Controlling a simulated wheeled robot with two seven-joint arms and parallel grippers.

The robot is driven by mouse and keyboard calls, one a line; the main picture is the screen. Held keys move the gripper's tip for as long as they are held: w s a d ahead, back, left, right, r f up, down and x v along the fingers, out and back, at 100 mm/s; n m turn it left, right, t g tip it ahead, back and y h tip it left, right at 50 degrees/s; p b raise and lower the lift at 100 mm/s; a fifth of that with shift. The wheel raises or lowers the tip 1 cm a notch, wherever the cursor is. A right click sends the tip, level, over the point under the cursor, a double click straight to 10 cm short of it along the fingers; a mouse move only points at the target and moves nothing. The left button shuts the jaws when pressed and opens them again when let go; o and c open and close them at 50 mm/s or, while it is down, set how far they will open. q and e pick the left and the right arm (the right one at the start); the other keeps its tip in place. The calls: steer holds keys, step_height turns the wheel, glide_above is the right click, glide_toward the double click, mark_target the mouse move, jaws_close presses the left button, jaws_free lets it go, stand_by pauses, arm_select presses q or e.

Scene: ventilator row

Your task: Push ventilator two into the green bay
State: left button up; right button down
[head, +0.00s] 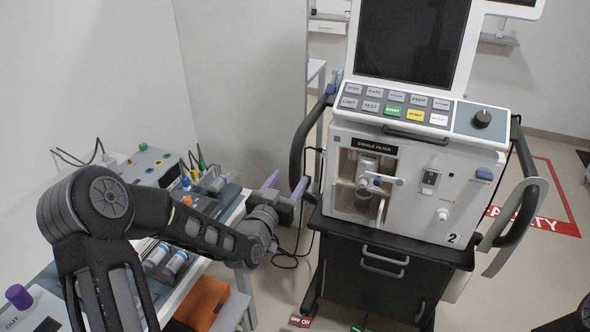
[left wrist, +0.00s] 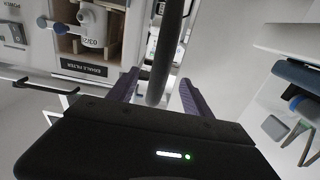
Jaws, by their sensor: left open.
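Ventilator two (head: 405,205), a white unit marked "2" with a screen and button panel, stands upright on a dark wheeled cart (head: 345,262). A black curved push handle (head: 297,150) runs down its left side, and another handle (head: 522,205) is on its right. My left gripper (head: 286,186) is open at the left handle. In the left wrist view the handle bar (left wrist: 168,45) shows between the two purple fingers (left wrist: 158,80), which are apart; contact cannot be told. My right gripper is not in view. No green bay shows on the visible floor.
A bench (head: 225,215) with devices and an orange box (head: 203,303) stands at the left, beside my left arm. A red floor outline with lettering (head: 540,222) lies right of the cart. Red (head: 300,321) and green pieces show at the cart's base. A wall panel stands behind.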

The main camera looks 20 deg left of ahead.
mark_target(293, 175)
arm_select(q)
steer(key=w+b, duration=0.2)
steer(key=w, duration=0.2)
steer(key=shift+w+f, duration=0.1)
steer(key=shift+f, duration=0.05)
steer(key=shift+w+b, duration=0.4)
steer(key=shift+w, duration=0.35)
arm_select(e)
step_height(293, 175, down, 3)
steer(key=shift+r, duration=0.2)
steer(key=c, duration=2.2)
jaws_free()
